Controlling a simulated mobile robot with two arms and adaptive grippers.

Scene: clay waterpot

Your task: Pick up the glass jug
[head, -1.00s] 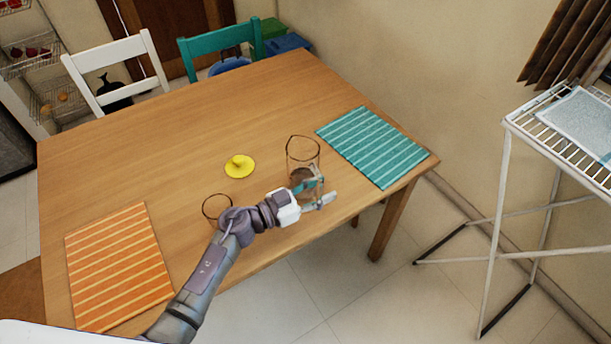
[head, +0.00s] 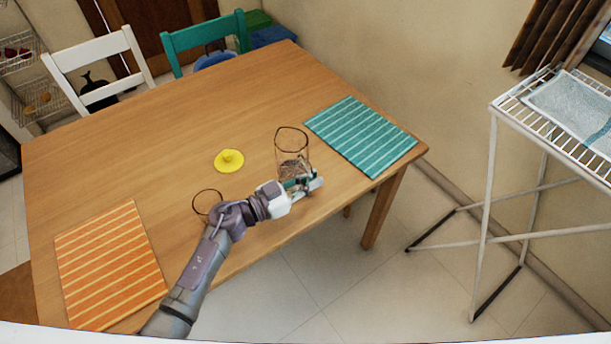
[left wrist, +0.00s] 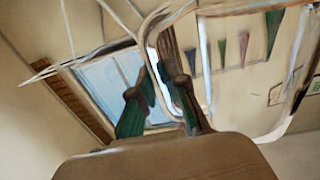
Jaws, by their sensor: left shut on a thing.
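The glass jug (head: 292,154) is clear with a dark rim and stands near the front edge of the wooden table, left of the teal striped mat. My left gripper (head: 304,183) reaches from the left along its near side and is shut on the jug, low on it. In the left wrist view, the two green fingers (left wrist: 163,102) close around a clear upright part of the jug (left wrist: 152,45), seemingly its handle. The jug's lower near side is partly hidden by the gripper. My right gripper is not in view.
A yellow lid-like object (head: 229,161) lies left of the jug. Another clear round-rimmed glass (head: 206,195) is partly behind my left arm. Teal (head: 362,137) and orange (head: 108,262) striped mats lie on the table (head: 150,150). A white drying rack (head: 500,110) stands at right.

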